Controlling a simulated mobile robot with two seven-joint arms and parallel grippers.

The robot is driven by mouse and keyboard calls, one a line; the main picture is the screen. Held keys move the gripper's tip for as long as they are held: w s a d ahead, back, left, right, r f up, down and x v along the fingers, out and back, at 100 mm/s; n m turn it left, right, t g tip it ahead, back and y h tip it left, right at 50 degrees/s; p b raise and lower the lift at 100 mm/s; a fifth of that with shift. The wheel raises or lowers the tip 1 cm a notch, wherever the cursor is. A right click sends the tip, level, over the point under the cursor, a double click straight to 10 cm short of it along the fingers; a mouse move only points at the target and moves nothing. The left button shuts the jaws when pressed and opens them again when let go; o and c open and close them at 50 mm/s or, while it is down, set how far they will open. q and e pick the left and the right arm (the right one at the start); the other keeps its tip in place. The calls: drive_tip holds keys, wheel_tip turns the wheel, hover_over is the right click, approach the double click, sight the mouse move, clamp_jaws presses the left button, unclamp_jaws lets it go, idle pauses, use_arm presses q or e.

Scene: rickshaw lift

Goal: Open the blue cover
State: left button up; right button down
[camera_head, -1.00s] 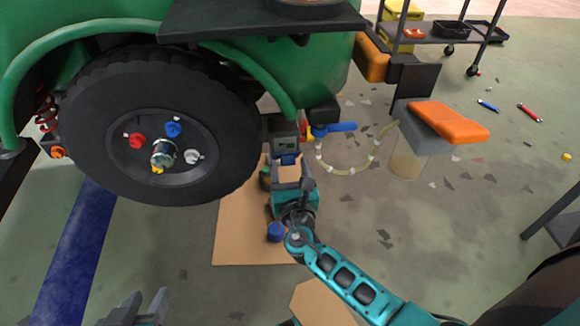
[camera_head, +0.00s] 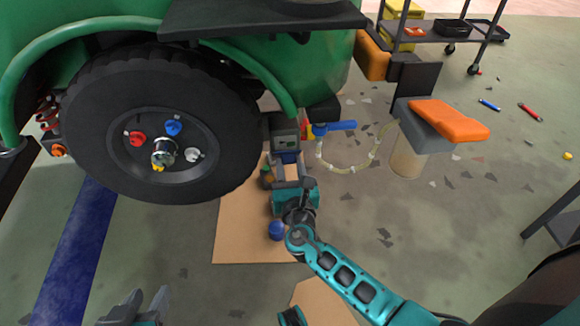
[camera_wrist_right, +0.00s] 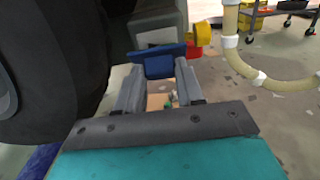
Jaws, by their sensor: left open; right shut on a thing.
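The blue cover (camera_head: 289,157) is a small flap on the lower front of a grey box (camera_head: 285,138) beside the wheel. In the right wrist view the blue cover (camera_wrist_right: 160,63) spans the space between my two fingertips, tilted outward below the grey box (camera_wrist_right: 158,28). My right gripper (camera_head: 290,166) is shut on the cover, with one finger at each side of it in the wrist view (camera_wrist_right: 160,75). My left gripper (camera_head: 140,300) is open and empty at the bottom left of the head view, away from the box.
A black wheel (camera_head: 85,120) under a green body stands close left of the box. A pale hose (camera_head: 345,170) with a blue handle (camera_head: 335,127) hangs at its right.

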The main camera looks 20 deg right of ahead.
drive_tip(key=shift+f, duration=0.1)
drive_tip(key=f+t, duration=0.1)
drive_tip(key=f+t+h, duration=0.1)
drive_tip(key=t, duration=0.1)
drive_tip(key=f+t, duration=0.1)
drive_tip(key=t, duration=0.1)
drive_tip(key=shift+s+a+f+b, duration=0.15)
drive_tip(key=shift+s+f+b, duration=0.1)
drive_tip(key=shift+f+b, duration=0.15)
drive_tip(key=shift+h, duration=0.3)
drive_tip(key=c, duration=0.7)
unclamp_jaws()
drive_tip(key=shift+r, duration=0.1)
drive_tip(key=shift+s, duration=0.15)
